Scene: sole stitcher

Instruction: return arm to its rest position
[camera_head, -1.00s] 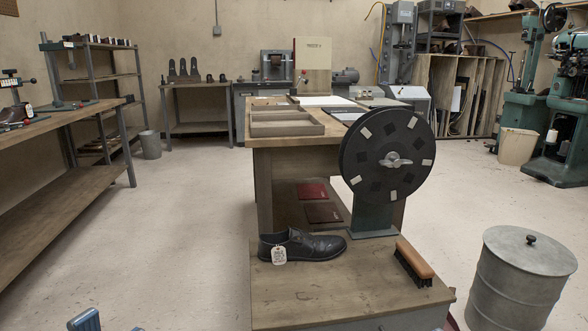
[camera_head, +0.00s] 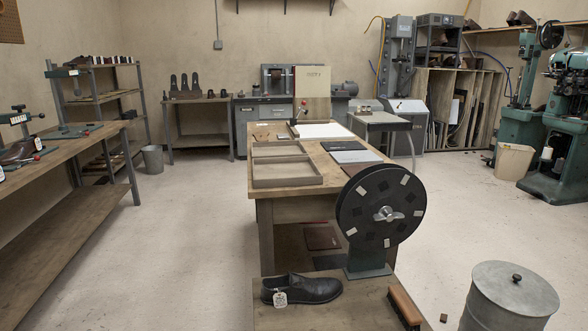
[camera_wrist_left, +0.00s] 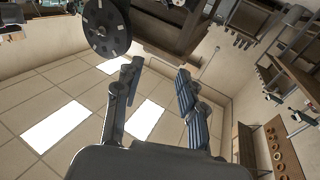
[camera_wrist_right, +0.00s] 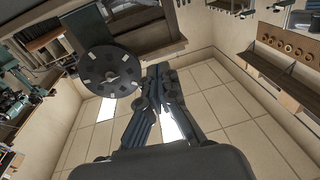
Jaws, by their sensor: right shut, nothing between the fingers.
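Neither of my arms shows in the head view now. In the left wrist view, my left gripper (camera_wrist_left: 158,70) has its two blue-grey fingers spread well apart with nothing between them. In the right wrist view, my right gripper (camera_wrist_right: 159,72) has its fingers together and holds nothing. Both wrist views show the room tilted or upside down, with the grippers clear of any surface. Where the grippers are relative to the bench cannot be judged from the head view.
A low bench holds a tagged black shoe (camera_head: 302,289), a brush (camera_head: 405,308) and a black disc on a stand (camera_head: 381,207). A long worktable (camera_head: 285,192) with trays is behind. A lidded metal bin (camera_head: 510,300) stands right.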

